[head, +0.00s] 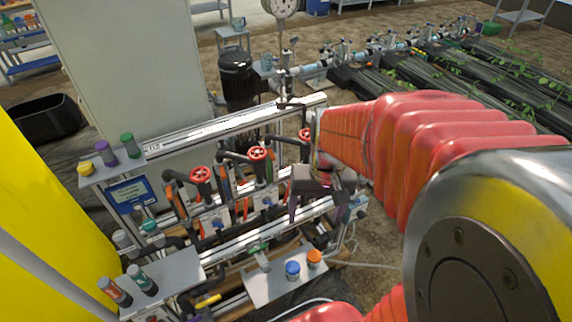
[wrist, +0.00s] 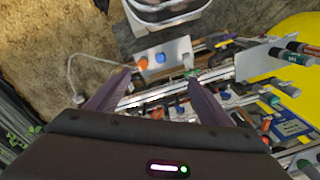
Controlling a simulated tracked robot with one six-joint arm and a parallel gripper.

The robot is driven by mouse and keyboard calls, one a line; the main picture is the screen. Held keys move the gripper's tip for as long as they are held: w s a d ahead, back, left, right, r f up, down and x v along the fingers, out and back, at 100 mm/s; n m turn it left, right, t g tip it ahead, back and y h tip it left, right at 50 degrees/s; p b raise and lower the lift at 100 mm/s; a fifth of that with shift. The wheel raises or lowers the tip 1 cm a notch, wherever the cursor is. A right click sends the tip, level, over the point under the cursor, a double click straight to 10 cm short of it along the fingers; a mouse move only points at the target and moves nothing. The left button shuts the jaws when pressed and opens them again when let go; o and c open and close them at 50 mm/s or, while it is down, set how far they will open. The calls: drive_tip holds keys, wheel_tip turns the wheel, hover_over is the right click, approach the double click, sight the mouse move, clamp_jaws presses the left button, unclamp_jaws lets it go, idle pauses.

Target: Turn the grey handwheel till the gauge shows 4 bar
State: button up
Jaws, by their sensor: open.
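My gripper (head: 313,208) hangs in front of the right end of the skid, fingers pointing down. In the wrist view my gripper (wrist: 158,82) is open, with nothing between its fingers. Three red handwheels stand in a row on the skid: a left one (head: 201,174), a middle one (head: 257,153) and a right one (head: 305,135) partly hidden by my arm. I cannot make out a grey handwheel in either view. A round white dial gauge (head: 280,6) stands behind the skid, cut off by the top edge; its reading is too small to tell.
A small plate with a blue cap (head: 292,269) and an orange cap (head: 314,257) sits at the skid's front. Bottles stand on a shelf (head: 165,285) at the left. A yellow body (head: 40,220) fills the left edge. Bare soil lies right of the skid.

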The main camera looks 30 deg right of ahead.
drive_tip(key=d+f+m+g+y, duration=0.25)
drive_tip(key=d+f+m, duration=0.3)
drive_tip(key=f, duration=0.55)
drive_tip(key=m+t+h, duration=0.3)
drive_tip(key=m+t, duration=1.7)
drive_tip(key=m, duration=0.3)
approach(332, 249)
drive_tip(key=s, duration=0.4)
drive_tip(key=shift+w+d+r+y, duration=0.1)
drive_tip(key=shift+w+r+y, duration=0.1)
drive_tip(key=shift+y, duration=0.05)
drive_tip(key=shift+w+a, duration=0.1)
drive_tip(key=shift+w, duration=3.35)
drive_tip(key=shift+w+a, duration=0.15)
drive_tip(key=shift+w, duration=3.35)
